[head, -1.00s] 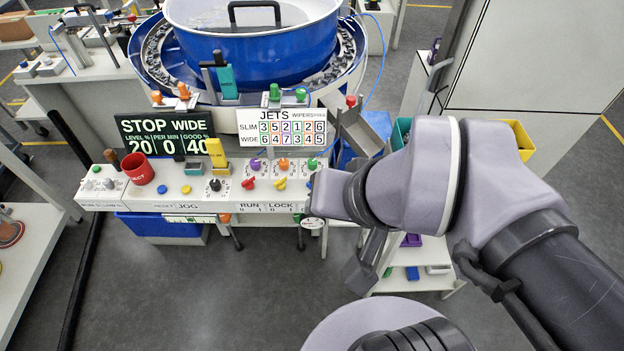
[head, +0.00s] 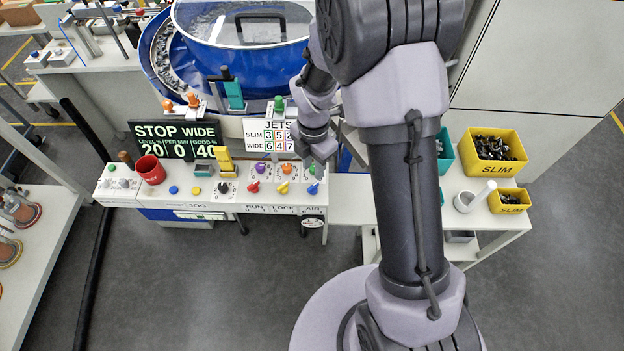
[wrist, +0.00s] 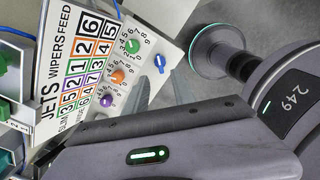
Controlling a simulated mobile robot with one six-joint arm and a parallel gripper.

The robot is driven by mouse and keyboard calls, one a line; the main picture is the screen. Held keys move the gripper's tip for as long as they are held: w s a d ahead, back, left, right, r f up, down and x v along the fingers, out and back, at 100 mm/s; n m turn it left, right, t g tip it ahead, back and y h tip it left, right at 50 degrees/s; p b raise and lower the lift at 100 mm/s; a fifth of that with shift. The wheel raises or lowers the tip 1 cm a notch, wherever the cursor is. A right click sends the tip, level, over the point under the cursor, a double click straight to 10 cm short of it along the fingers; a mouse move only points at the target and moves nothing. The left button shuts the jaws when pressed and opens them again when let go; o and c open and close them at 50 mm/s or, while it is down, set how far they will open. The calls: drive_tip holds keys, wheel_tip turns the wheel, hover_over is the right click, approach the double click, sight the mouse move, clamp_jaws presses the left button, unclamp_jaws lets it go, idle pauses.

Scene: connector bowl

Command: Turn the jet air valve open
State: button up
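The control panel (head: 215,190) carries a blue turn knob (head: 313,188) at its right end, above the word AIR. The blue knob (wrist: 159,63) also shows in the wrist view, close beyond my fingertips. My gripper (head: 318,160) hangs over the right end of the panel, above and behind the blue knob, apart from it. In the wrist view my two fingers (wrist: 160,88) stand apart with a gap between them and nothing held. Part of the jets sign and the green dial are hidden behind my gripper in the head view.
Red (head: 254,187) and yellow (head: 283,187) knobs sit left of the blue one. Purple (head: 260,168) and orange (head: 286,168) dials stand behind. The jets sign (head: 264,137) and blue bowl (head: 225,60) rise further back. Yellow bins (head: 493,150) stand at right.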

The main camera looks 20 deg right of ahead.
sight(313, 186)
wheel_tip(313, 186, down, 8)
drive_tip(key=shift+f+b, duration=0.1)
drive_tip(key=shift+b, duration=0.7)
drive_tip(key=shift+c, duration=0.4)
clamp_jaws()
